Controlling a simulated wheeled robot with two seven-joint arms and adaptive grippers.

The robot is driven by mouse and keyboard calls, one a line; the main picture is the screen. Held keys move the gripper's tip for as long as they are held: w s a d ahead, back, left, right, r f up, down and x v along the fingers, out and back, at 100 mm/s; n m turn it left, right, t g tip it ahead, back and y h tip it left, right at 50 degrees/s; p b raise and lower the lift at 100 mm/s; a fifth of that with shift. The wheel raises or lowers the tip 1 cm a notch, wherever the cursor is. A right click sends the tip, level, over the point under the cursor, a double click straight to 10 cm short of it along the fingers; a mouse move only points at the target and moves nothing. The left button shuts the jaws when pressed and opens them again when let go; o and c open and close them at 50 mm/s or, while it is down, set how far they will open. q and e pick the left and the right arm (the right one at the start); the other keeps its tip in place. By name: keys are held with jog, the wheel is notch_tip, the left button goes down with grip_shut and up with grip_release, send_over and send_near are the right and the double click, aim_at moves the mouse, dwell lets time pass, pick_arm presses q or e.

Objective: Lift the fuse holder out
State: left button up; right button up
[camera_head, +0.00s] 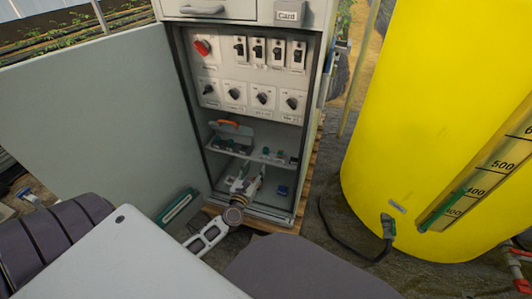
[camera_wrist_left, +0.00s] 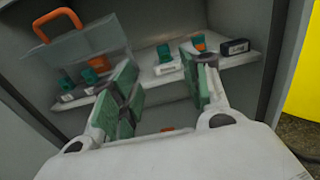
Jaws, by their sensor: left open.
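My left gripper (camera_head: 247,180) reaches into the lower part of the open grey cabinet, below its shelf. In the left wrist view, the left gripper (camera_wrist_left: 164,82) is open, its green-padded fingers apart with nothing between them. Beyond the fingers, small modules stand on the shelf: a white one with a green top (camera_wrist_left: 165,62), one with an orange part (camera_wrist_left: 198,44) and a dark labelled block (camera_wrist_left: 235,47). I cannot tell which is the fuse holder. The fingers hide part of the shelf. My right gripper is not in view.
A clear box with an orange handle (camera_wrist_left: 58,24) stands at the shelf's left. The cabinet's side walls are close on both sides. A blue item (camera_head: 281,190) lies on the cabinet floor. The open door (camera_head: 100,115) is left; a yellow tank (camera_head: 430,110) stands right.

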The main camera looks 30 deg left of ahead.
aim_at(265, 149)
pick_arm(q)
jog(key=shift+b+x, duration=0.3)
jog(key=shift+x, duration=3.45)
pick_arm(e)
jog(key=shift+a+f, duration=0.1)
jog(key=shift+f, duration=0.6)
pick_arm(q)
jog(key=shift+w, duration=0.7)
jog(key=shift+b+x, duration=0.4)
jog(key=shift+x, duration=1.25)
jog(key=shift+w, duration=0.25)
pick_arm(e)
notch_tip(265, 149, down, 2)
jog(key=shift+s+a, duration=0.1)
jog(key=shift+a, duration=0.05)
pick_arm(q)
jog(key=shift+c, duration=0.4)
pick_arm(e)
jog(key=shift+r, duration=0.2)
